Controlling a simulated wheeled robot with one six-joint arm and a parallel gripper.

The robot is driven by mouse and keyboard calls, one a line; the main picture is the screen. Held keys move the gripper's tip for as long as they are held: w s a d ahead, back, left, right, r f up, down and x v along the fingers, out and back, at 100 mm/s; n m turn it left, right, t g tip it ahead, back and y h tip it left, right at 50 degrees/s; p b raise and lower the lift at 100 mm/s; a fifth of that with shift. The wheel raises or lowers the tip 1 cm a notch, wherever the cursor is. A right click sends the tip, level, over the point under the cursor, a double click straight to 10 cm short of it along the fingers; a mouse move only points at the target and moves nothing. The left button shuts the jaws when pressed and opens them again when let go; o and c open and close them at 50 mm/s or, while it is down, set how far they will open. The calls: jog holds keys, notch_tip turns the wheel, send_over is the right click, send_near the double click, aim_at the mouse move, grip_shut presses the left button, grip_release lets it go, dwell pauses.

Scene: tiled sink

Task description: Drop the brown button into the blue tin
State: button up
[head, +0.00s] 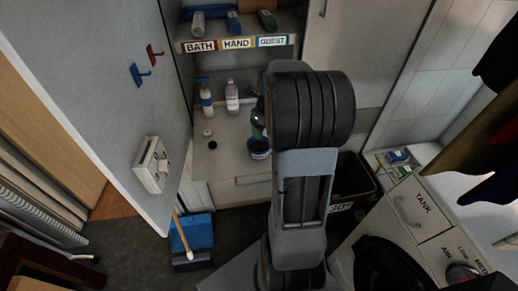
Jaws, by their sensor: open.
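The blue tin (259,152) stands on the white counter inside the open cupboard, left of my arm. Its inside looks dark and reddish, too small to make out what lies in it. My gripper (257,132) is just above the tin, open, its fingers small and partly hidden behind my arm's dark wrist. A small dark round thing (213,145) lies on the counter left of the tin; I cannot tell whether it is the brown button. I see nothing clearly held between the fingers.
Two pump bottles, one white-blue (207,101) and one pale (232,98), stand behind. A small white round thing (207,133) lies near them. The labelled shelf (290,41) is above. The open door (105,90) bounds the left; a dark bin (355,185) stands right.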

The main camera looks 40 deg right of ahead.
notch_tip(320, 180, up, 14)
jog(key=s, duration=0.1)
jog(key=shift+s+d, duration=0.2)
jog(key=shift+s, duration=0.15)
jog(key=shift+f, duration=0.15)
dwell(0.6)
jog(key=s+a+f+n, duration=0.2)
jog(key=a+n, duration=0.5)
jog(key=n, duration=0.4)
jog(key=s+a+f+n+t, duration=0.1)
jog(key=s+a+f+n, duration=0.2)
jog(key=n, duration=0.8)
jog(key=s+a+f+n+t, duration=0.1)
jog(key=s+a+f+n, duration=0.2)
jog(key=a+n, duration=0.8)
jog(key=shift+s+a+n, duration=0.2)
jog(key=shift+s+n, duration=0.2)
jog(key=shift+s, duration=0.85)
